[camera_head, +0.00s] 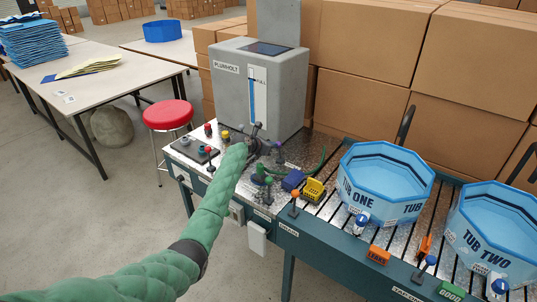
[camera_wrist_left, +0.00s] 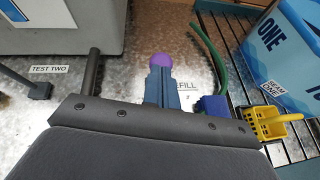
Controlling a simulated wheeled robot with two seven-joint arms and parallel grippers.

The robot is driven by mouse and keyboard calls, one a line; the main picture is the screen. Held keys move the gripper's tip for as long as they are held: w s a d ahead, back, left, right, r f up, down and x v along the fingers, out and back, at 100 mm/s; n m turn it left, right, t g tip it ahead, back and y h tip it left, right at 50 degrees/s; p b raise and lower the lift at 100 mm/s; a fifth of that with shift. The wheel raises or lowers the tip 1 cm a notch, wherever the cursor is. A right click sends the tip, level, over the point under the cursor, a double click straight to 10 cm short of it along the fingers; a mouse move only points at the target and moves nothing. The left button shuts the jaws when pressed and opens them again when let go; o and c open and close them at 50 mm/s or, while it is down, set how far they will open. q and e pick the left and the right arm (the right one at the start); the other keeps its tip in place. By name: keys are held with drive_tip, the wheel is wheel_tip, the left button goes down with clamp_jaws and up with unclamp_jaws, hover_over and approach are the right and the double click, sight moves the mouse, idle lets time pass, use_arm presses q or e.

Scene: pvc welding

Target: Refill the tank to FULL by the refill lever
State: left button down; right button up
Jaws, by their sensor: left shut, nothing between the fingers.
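The grey tank (camera_head: 262,80) labelled PLUMHOLT stands at the back of the workbench, with an upright gauge (camera_head: 258,97) on its front and FULL printed near the gauge's top. The exact gauge level is too small to read. A purple-knobbed lever (camera_head: 278,147) stands in front of the tank. In the left wrist view its purple knob (camera_wrist_left: 162,60) shows just beyond the tips of my left gripper (camera_wrist_left: 160,72), above a partly hidden REFILL label (camera_wrist_left: 184,86). My left gripper is shut and empty; I cannot tell whether it touches the lever. My right gripper is out of view.
Other levers with red (camera_head: 208,130) and yellow (camera_head: 225,135) knobs stand left of my gripper. A green hose (camera_head: 312,168), a yellow basket (camera_head: 313,190) and blue tub one (camera_head: 385,182) lie right. Boxes (camera_head: 365,50) fill the back.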

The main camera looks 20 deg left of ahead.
use_arm(q)
drive_tip(key=w, duration=0.1)
drive_tip(key=w+r, duration=0.1)
drive_tip(key=shift+w+d+p, duration=0.3)
drive_tip(key=shift+d+p, duration=0.05)
drive_tip(key=shift+d, duration=0.05)
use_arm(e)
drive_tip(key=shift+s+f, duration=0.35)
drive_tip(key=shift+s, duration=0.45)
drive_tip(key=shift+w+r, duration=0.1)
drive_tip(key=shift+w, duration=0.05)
use_arm(q)
drive_tip(key=shift+r, duration=0.1)
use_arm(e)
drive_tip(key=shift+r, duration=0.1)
